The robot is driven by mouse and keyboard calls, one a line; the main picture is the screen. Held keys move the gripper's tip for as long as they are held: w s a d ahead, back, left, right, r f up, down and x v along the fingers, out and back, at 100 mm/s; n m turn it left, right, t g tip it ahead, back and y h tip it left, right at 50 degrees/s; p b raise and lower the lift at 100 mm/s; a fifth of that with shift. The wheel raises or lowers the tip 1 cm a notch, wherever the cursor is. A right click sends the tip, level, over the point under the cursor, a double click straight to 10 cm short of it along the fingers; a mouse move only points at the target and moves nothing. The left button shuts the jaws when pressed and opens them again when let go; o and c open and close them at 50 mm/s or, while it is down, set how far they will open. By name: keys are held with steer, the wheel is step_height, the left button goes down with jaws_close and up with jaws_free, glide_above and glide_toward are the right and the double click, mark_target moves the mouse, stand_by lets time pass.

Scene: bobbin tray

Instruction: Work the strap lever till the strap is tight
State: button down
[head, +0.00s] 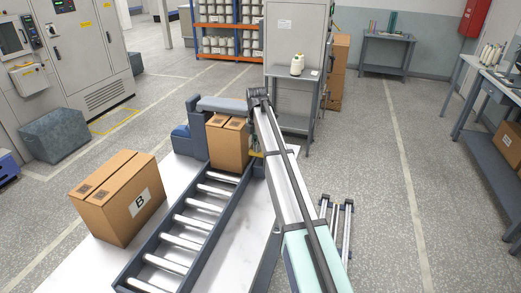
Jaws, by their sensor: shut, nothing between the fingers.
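A strapping unit with a grey-blue top beam (222,104) stands at the far end of the roller conveyor (185,238). A brown carton (228,148) stands upright under the beam, at the end of the rollers. My arm reaches from the bottom right to the right side of this unit, and its dark far joint is beside the beam's right end. My gripper cannot be made out; the arm covers that area. A small yellow part shows low beside the carton's right edge, but I cannot tell whether it is the lever. The strap and its tightness cannot be made out.
A larger carton marked B (122,197) stands left of the conveyor. A grey side table (297,78) with a white bobbin (297,64) stands behind my arm. A bench (485,125) runs along the right.

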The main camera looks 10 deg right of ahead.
mark_target(257, 154)
steer(key=shift+s+a+f+b, duration=0.1)
steer(key=shift+s+f+b, duration=0.1)
steer(key=shift+f, duration=0.65)
steer(key=shift+s+a+f+b, duration=0.1)
steer(key=shift+s+f+b, duration=0.1)
steer(key=shift+f, duration=0.65)
steer(key=shift+w+d+r+p, duration=0.15)
steer(key=shift+w+r+p, duration=0.15)
steer(key=shift+r+p, duration=0.6)
steer(key=shift+w+d+r+p, duration=0.2)
steer(key=shift+w+r+p, duration=0.05)
steer(key=shift+r, duration=1.2)
steer(key=shift+w+d+r+p, duration=0.15)
steer(key=shift+w+r+p, duration=0.15)
steer(key=shift+r+p, duration=0.6)
steer(key=shift+r+b, duration=0.2)
steer(key=shift+b, duration=0.15)
steer(key=shift+f, duration=0.1)
